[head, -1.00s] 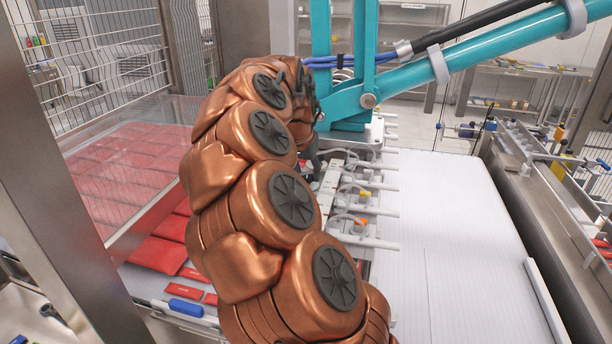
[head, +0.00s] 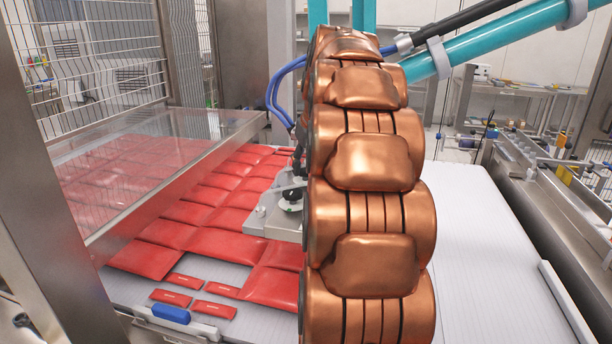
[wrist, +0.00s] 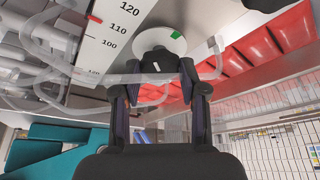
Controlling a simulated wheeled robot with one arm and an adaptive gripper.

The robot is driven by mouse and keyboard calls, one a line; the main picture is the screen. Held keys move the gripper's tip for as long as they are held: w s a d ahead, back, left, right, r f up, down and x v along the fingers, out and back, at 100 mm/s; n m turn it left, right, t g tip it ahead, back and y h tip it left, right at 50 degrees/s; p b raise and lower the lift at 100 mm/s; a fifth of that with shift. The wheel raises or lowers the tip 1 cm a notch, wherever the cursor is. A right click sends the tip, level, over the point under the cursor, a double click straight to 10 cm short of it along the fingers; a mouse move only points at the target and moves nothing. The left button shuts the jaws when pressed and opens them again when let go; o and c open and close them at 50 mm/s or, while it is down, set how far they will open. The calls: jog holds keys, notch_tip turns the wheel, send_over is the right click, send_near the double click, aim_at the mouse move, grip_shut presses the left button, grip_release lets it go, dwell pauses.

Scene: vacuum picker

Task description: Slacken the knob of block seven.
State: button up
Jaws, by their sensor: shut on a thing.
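In the wrist view my gripper (wrist: 160,76) is shut on a black knob (wrist: 158,61) with a white mark. A white dial (wrist: 160,38) with a green segment lies just behind the knob. A white scale (wrist: 112,32) with black numbers, 100 to 120 legible, runs beside it. I cannot read a block number. In the head view a grey block (head: 268,218) with black round fittings shows left of my copper-coloured arm, above the red pouches. My arm hides my gripper and most of the picker there.
Red pouches (head: 210,247) lie in rows at left, partly under a clear cover (head: 150,165). A blue handle (head: 171,313) sits at the front edge. Clear hoses (wrist: 150,98) cross near my fingers. The white belt (head: 480,270) at right is bare.

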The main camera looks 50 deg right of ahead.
jog(key=n+b, duration=0.1)
jog(key=n, duration=0.1)
jog(key=n+y+b, duration=0.1)
jog(key=shift+d+f+n+t, duration=0.1)
jog(key=shift+d+n+t, duration=0.05)
jog(key=shift+n+t, duration=0.2)
jog(key=n+y, duration=0.1)
jog(key=n, duration=0.2)
jog(key=shift+d+r+n+y, duration=0.15)
jog(key=shift+r+n+y, duration=0.1)
jog(key=shift+y, duration=0.15)
jog(key=n+g+y+p, duration=0.1)
jog(key=n+p, duration=0.2)
jog(key=shift+d+r+n+p, duration=0.1)
jog(key=shift+r+n+p, duration=0.05)
jog(key=shift+n+p, duration=0.2)
jog(key=n+p, duration=0.1)
jog(key=n+y+p, duration=0.1)
jog(key=p, duration=0.1)
jog(key=shift+f+n+g, duration=0.25)
jog(key=shift+w+p, duration=0.1)
jog(key=shift+p, duration=0.2)
jog(key=o, duration=1.1)
jog(key=shift+o, duration=0.2)
jog(key=shift+f+b, duration=0.2)
jog(key=shift+b, duration=0.25)
